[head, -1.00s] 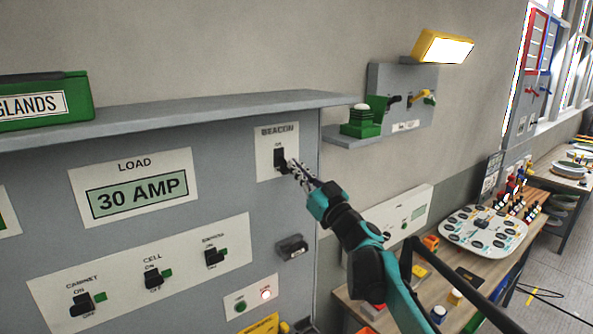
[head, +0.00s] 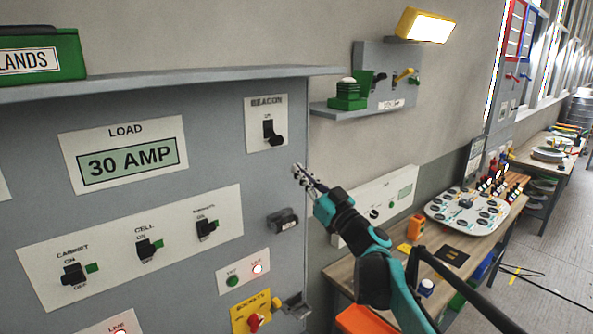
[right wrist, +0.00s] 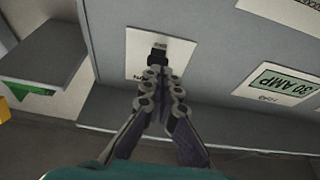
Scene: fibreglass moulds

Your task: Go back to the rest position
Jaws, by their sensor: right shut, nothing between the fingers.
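My right gripper (head: 298,174) is shut and empty in the head view. It hangs in front of the right edge of the grey panel (head: 215,170), below and to the right of the beacon switch (head: 270,132), apart from it in the picture. In the right wrist view the shut fingers (right wrist: 160,84) point toward the same switch (right wrist: 158,54) on its white plate. The switch is black with its lever toward the bottom in the head view. My left gripper is not in view.
A load plate (head: 126,160) reads 30 AMP. A shelf (head: 170,80) juts out above the panel and bears a green GLANDS box (head: 40,55). A small wall shelf (head: 365,106) with a green beacon (head: 347,94) stands right of it. A workbench (head: 345,277) lies below at right.

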